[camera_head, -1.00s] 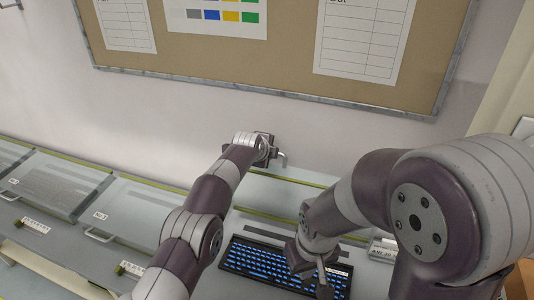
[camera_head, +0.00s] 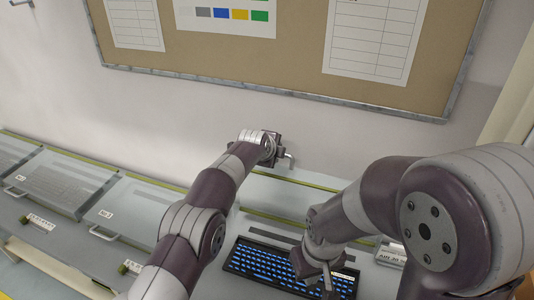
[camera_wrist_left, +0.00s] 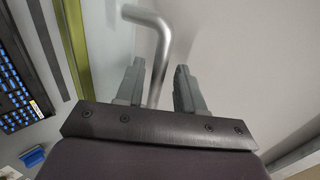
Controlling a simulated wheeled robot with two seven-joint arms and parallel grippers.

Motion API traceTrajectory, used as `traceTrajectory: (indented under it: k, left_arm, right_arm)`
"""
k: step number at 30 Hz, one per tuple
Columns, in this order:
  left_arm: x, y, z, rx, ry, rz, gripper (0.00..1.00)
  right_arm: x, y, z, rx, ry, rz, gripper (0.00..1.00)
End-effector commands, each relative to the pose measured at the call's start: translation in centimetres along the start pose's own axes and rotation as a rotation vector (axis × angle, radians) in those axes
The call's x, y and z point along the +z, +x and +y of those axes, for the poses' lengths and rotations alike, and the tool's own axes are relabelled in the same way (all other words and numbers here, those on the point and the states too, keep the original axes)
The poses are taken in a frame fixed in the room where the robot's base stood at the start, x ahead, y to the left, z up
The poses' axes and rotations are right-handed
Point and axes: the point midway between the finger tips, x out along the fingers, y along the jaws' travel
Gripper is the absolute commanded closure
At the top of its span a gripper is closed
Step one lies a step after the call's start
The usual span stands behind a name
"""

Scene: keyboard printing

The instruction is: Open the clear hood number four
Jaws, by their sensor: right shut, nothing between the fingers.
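My left arm reaches to the back wall, and its gripper (camera_head: 282,153) is up there by a bent metal handle (camera_head: 290,160). In the left wrist view the handle (camera_wrist_left: 158,50) runs down between the two spread fingers (camera_wrist_left: 160,88), with a gap on the right finger's side. The clear panel of hood number four is hard to make out; its handle is high by the wall. The keyboard (camera_head: 262,268) with blue keys lies uncovered on the bench below. My right gripper (camera_head: 328,280) is shut and empty, low over the keyboard's right end.
A closed clear hood labelled number three (camera_head: 135,210) is to the left, with another closed hood (camera_head: 62,182) beyond it. A pinboard (camera_head: 240,55) hangs on the wall above. A small labelled block (camera_head: 392,252) sits right of the keyboard.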

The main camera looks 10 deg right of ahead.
Motion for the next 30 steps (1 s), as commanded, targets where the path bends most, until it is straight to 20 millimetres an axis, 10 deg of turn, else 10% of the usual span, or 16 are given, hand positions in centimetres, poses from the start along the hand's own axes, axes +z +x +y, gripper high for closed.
traceTrajectory:
  k: [18,30]
  left_arm:
    - [0.0,-10.5,0.4,-0.002,-0.001,0.000,0.62]
    - [0.0,-11.4,0.2,0.000,-0.005,0.000,0.62]
  right_arm:
    - [0.8,7.1,0.0,0.000,0.000,0.000,1.00]
    - [0.8,7.1,0.0,0.000,0.000,0.000,1.00]
